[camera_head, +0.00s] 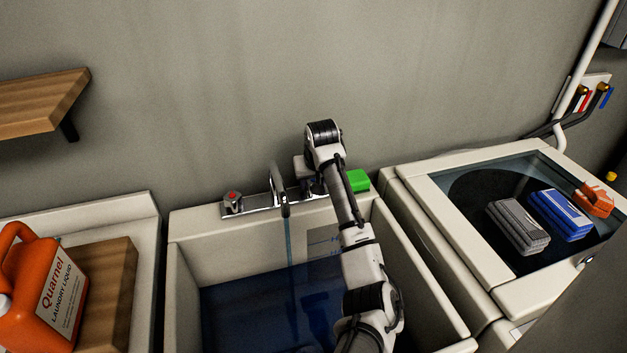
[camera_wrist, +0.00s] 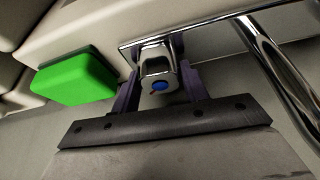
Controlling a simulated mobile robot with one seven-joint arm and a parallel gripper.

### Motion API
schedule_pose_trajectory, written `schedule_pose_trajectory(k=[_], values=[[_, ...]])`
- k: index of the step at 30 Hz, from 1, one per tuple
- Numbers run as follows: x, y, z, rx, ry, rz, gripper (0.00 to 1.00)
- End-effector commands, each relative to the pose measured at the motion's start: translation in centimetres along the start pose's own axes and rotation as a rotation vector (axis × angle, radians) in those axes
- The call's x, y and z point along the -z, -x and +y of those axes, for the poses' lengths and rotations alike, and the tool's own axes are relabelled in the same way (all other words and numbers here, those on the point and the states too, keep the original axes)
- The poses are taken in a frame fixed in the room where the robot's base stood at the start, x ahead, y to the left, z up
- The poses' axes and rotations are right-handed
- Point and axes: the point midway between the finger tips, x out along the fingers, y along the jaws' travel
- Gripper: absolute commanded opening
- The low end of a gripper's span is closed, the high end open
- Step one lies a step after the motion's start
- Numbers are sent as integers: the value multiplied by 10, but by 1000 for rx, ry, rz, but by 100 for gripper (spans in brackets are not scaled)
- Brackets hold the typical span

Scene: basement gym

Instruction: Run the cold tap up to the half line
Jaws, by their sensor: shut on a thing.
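The cold tap (camera_wrist: 158,68), a chrome knob with a blue dot, sits between the two fingers of my gripper (camera_wrist: 160,82) in the wrist view. My gripper is shut on it. In the head view my arm mostly hides this tap. A thin stream of water (camera_head: 289,245) falls from the chrome spout (camera_head: 279,185) into the utility sink (camera_head: 186,255). Dark blue water (camera_head: 240,310) stands in the sink. Its surface appears below the faint blue level marks (camera_head: 318,243) on the back wall. Their lettering is too small to read, and my arm covers part of them.
The red-dotted hot tap (camera_head: 232,202) is left of the spout. A green sponge (camera_head: 357,181) lies on the sink's back ledge, right of my gripper. A washer (camera_head: 440,210) stands right with cloth stacks and an orange brush on top. An orange detergent jug (camera_head: 40,290) is left.

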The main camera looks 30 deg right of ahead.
Motion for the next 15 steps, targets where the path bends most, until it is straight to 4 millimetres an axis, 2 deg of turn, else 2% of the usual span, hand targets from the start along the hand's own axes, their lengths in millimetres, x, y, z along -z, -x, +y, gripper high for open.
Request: schedule_pose_trajectory(k=[15], values=[[0,0,0,189,446,0,22]])
